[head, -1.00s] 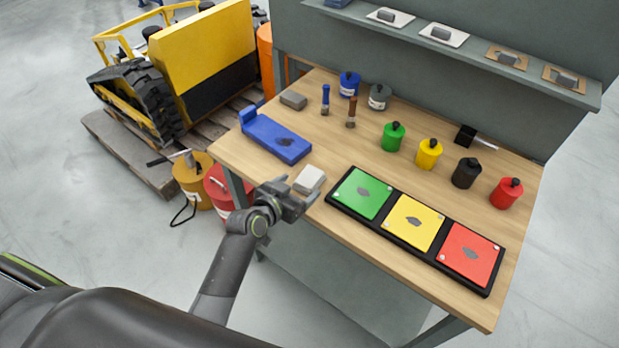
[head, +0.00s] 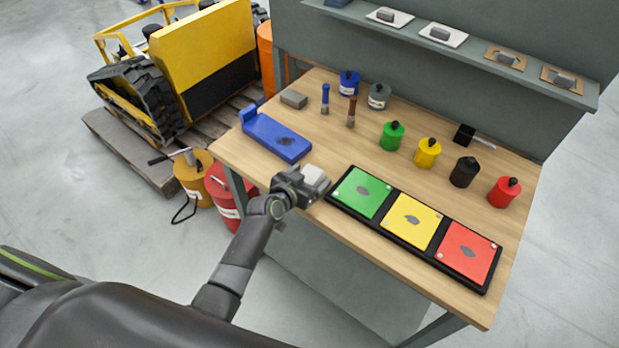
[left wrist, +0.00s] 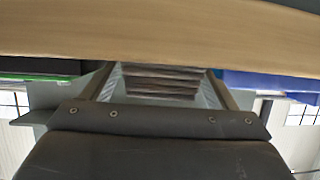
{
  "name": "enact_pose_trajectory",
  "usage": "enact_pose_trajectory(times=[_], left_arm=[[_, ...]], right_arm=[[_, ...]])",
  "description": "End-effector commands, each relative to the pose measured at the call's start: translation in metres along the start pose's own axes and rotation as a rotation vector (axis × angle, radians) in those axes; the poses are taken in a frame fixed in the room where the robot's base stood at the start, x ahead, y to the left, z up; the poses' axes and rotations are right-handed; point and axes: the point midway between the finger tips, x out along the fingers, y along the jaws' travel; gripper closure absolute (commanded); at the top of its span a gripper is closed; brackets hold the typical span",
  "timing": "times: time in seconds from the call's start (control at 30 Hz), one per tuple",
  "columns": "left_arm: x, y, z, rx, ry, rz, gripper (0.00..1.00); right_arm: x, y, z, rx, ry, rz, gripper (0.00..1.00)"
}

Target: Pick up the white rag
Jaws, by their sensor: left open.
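The white rag (head: 314,174) is a small folded block at the near edge of the wooden table, between the blue tray and the green panel. My left gripper (head: 302,186) is open at the rag and partly covers its near side. In the left wrist view the layered edge of the rag (left wrist: 162,84) shows, shaded, between the two spread fingers of the left gripper (left wrist: 160,72). I cannot tell whether either finger touches it. My right gripper is not in view.
The blue tray (head: 265,130) lies left of the rag. A black frame (head: 376,226) with green, yellow and red panels lies close on the right. A grey block (head: 293,99), brushes and several coloured cans stand farther back. Yellow and red canisters (head: 222,192) stand on the floor at left.

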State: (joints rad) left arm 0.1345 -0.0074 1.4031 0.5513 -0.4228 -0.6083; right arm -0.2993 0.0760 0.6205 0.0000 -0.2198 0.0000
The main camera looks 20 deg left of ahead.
Motion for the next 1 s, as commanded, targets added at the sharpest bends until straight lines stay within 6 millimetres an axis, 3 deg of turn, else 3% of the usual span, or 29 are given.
enact_pose_trajectory(times=[0.07, 0.43, 0.77, 1.0], left_arm=[[0.0, 0.0, 0.0, 0.0, 0.0, 0.0, 0.2], [0.0, 0.0, 0.0, 0.0, -0.001, 0.0, 0.68], [-0.003, 0.0, -0.008, 0.001, 0.001, 0.001, 0.68], [-0.019, 0.0, -0.046, 0.002, 0.004, 0.0, 0.68]], right_arm=[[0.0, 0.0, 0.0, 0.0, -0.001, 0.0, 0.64], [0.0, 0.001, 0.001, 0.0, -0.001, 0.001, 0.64], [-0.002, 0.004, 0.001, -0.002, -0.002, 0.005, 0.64], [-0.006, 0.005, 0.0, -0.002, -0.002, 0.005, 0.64]])
